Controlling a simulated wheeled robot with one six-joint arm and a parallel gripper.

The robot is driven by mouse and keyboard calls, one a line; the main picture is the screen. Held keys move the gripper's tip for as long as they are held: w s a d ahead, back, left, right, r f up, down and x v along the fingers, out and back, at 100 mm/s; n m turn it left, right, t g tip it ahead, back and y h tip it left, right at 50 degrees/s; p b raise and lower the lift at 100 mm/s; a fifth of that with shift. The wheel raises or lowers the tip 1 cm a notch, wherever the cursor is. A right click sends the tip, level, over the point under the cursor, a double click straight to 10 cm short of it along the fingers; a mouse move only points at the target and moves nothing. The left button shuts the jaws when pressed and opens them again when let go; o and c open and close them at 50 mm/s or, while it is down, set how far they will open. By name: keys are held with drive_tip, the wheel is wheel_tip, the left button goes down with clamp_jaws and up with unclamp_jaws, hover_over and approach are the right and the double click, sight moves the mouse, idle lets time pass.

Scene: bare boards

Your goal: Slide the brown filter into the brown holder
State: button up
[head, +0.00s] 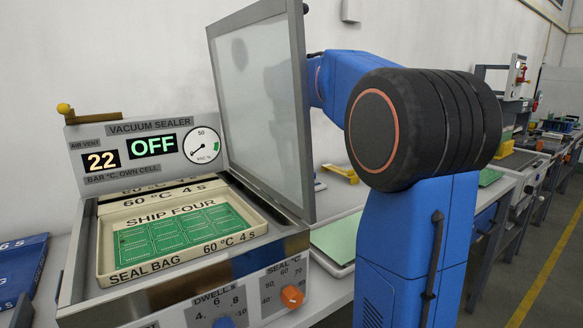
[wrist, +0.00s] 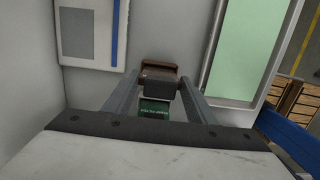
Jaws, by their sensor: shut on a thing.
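In the wrist view my gripper (wrist: 162,88) reaches away from the camera, with a finger on each side of a small block. The block is the brown filter (wrist: 158,67) as far as I can tell: brown at its far end, with a dark grey face nearer to me. The fingers are shut on it. A small green piece with tiny lettering (wrist: 153,108) shows between the fingers, closer to the camera. I cannot pick out the brown holder for certain in either view. In the head view the gripper and the block are hidden behind the raised lid and my arm.
The vacuum sealer (head: 140,128) stands at left with its glazed lid (head: 262,95) raised, and a cream tray (head: 105,262) of green boards inside. A pale green mat (head: 338,238) lies right of it; a green-topped tray (wrist: 240,45) shows at right in the wrist view.

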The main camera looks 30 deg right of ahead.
drive_tip(key=shift+f, duration=1.9)
drive_tip(key=o, duration=1.1)
drive_tip(key=shift+o, duration=0.2)
wheel_tip(320, 180, up, 17)
drive_tip(key=a, duration=0.2)
drive_tip(key=shift+r, duration=0.15)
drive_tip(key=shift+s, duration=0.1)
